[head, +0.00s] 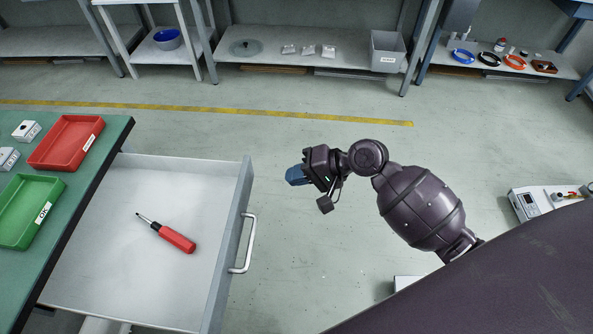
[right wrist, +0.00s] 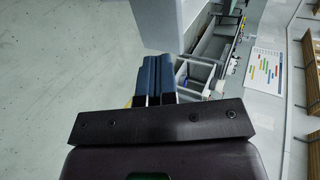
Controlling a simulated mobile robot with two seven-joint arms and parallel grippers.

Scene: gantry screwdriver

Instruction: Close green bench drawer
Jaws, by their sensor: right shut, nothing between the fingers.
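The grey drawer (head: 190,180) of the green-topped bench (head: 112,138) stands pulled far out to the right in the head view. Its front panel carries a silver bar handle (head: 250,243). A red-handled screwdriver (head: 176,238) lies inside it. My right gripper (head: 295,175), with blue fingers, is to the right of the drawer's far front corner, apart from it and empty. In the right wrist view its fingers (right wrist: 154,78) are together. A pale grey panel (right wrist: 165,22) shows beyond them, perhaps the drawer front. My left gripper is not in view.
A red tray (head: 66,142) and a green tray (head: 28,210) sit on the bench top. Shelves (head: 300,60) with a grey bin (head: 387,52) stand along the back.

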